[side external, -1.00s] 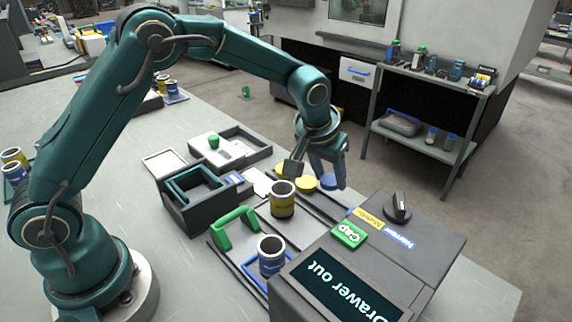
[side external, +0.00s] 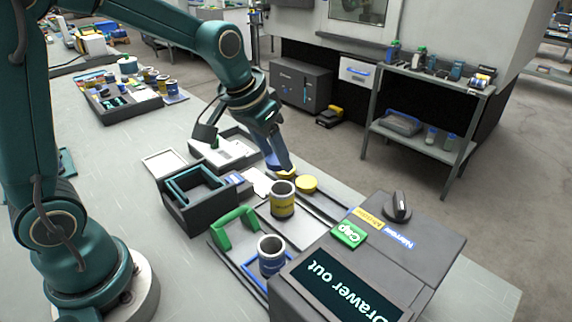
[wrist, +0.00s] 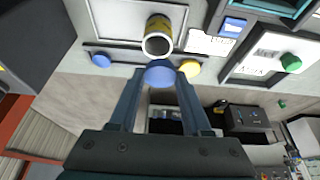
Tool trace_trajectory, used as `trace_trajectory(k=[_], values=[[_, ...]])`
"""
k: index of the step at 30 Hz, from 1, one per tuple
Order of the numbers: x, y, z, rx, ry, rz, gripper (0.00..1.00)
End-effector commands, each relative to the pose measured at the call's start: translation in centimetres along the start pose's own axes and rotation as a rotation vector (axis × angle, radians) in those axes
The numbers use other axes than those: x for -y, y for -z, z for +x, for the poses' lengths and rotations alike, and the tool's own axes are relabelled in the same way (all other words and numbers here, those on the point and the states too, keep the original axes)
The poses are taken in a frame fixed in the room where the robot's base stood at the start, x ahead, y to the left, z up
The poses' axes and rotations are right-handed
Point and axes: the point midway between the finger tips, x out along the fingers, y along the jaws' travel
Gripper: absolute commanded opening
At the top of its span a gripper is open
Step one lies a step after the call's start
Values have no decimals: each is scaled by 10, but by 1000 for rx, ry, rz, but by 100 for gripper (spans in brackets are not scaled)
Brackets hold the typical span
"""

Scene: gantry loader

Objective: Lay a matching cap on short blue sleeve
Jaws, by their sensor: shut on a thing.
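My gripper (side external: 278,160) is shut on a blue cap (wrist: 159,73), seen between its fingertips in the wrist view. The blue sleeve (side external: 271,257), an open-topped cylinder, stands upright near the front, by a blue bracket. A yellow sleeve (side external: 283,201) stands behind it and also shows in the wrist view (wrist: 158,35). Yellow caps (side external: 306,184) lie on the rail. Another blue cap (wrist: 101,60) lies on that rail in the wrist view.
A grey box with a knob and a "Drawer out" panel (side external: 345,290) stands at front right. A green bracket (side external: 234,230) is left of the sleeves. A dark bin (side external: 198,205) and a tray (side external: 245,148) with a green knob lie farther left.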

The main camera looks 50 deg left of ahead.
Motion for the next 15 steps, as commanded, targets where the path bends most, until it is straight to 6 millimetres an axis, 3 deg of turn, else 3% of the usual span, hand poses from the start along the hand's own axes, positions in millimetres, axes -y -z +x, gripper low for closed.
trace_trajectory(k=[1,6,11,15], values=[[-16,-11,-9,-5,-20,49,0],[-59,-52,-36,-7,-84,201,0],[-84,-79,-54,-4,-131,313,0],[-94,-84,-63,-2,-150,358,0]])
